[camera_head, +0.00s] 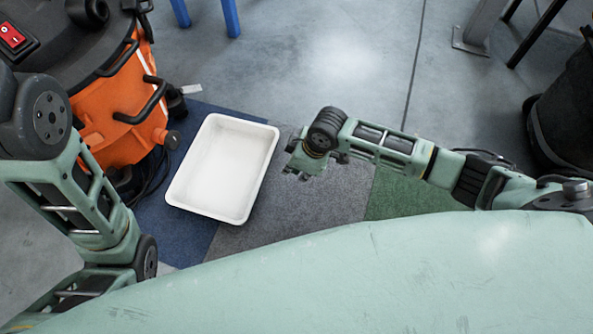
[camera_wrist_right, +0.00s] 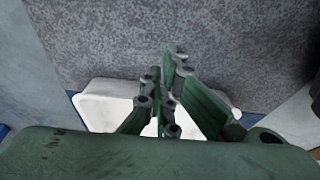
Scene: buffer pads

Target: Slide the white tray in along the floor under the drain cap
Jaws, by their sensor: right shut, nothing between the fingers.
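The empty white tray (camera_head: 222,168) lies flat on the floor mats in the head view, right of an orange machine (camera_head: 110,110). A black round cap (camera_head: 172,139), which looks like the drain cap, sticks out low on the machine's right side. The tray's left edge is just right of the cap and not beneath it. My right gripper (camera_head: 300,166) is shut and empty, just right of the tray's right edge. In the right wrist view the gripper fingers (camera_wrist_right: 168,95) show in front of the white tray (camera_wrist_right: 97,108), partly hiding it. My left gripper is out of view.
Blue (camera_head: 190,225), grey (camera_head: 325,200) and green (camera_head: 405,195) mats cover the floor. A dark bin (camera_head: 570,115) stands at the far right. A metal post (camera_head: 480,25) and blue legs (camera_head: 230,15) stand at the back. The floor behind the tray is clear.

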